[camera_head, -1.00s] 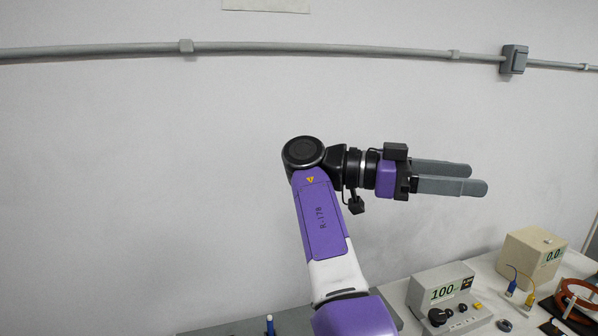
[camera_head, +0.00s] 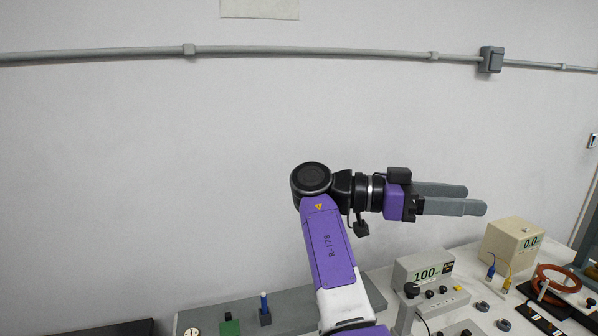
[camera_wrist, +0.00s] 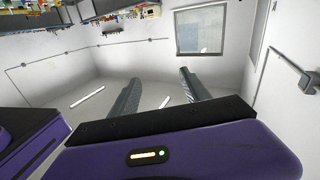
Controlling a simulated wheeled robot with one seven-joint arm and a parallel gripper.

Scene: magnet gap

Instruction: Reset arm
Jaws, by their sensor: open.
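My gripper (camera_head: 476,199) is raised against the bare wall and points right in the head view. Its two grey fingers are apart with nothing between them. In the wrist view my gripper (camera_wrist: 158,84) also shows both fingers spread and empty, with the room beyond tilted upside down. My arm is folded at a black elbow joint. No object touches the fingers.
A grey conduit (camera_head: 320,51) crosses the wall above. The space around the gripper is clear.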

